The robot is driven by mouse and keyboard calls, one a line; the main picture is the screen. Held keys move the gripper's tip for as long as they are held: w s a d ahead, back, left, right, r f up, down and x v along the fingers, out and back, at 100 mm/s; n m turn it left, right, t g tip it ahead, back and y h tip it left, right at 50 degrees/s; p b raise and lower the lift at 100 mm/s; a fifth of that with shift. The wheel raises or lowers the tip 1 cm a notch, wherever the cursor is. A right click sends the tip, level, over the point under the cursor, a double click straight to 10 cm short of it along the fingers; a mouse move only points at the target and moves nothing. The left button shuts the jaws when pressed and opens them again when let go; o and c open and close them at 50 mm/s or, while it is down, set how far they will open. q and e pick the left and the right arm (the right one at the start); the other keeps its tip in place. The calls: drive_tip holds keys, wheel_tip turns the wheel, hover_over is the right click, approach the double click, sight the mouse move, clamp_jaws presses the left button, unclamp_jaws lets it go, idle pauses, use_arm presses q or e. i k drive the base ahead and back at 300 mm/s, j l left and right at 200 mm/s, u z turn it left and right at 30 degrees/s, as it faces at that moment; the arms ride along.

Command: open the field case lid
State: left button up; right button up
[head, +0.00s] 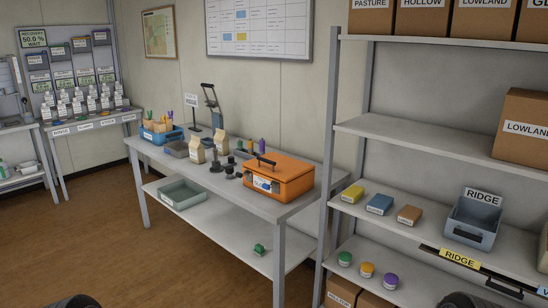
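The orange field case (290,181) stands on the right end of the grey worktable (280,207) in the head view. Its lid (283,167) lies flat on the body and looks shut. A dark handle (266,160) shows at the lid's left side, and a pale label is on the front. The case's back side is hidden. Only dark rounded parts of my arms show at the bottom edge, low left and low right, well apart from the case. No gripper fingers are visible.
Dark weights (215,160), paper bags (197,150) and a blue caddy (160,132) stand left of the case. A grey shelf rack (430,140) with boxes and a RIDGE bin (473,222) rises at the right, close to the table. Open brown floor (120,250) lies in front.

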sight(280, 167)
drive_tip(key=i+z, duration=0.15)
drive_tip(key=z, duration=0.25)
drive_tip(key=i+j+z, duration=0.15)
drive_tip(key=z, duration=0.2)
drive_tip(key=i+j+z, duration=0.15)
drive_tip(key=z, duration=0.25)
drive_tip(key=i+j, duration=0.2)
drive_tip(key=i+j+z, duration=0.15)
drive_tip(key=j, duration=0.25)
drive_tip(key=i+j, duration=0.2)
drive_tip(key=j, duration=0.15)
drive_tip(key=i+j+z, duration=0.1)
drive_tip(key=j, duration=0.2)
drive_tip(key=i+j+z, duration=0.1)
drive_tip(key=j, duration=0.25)
drive_tip(key=i, duration=0.1)
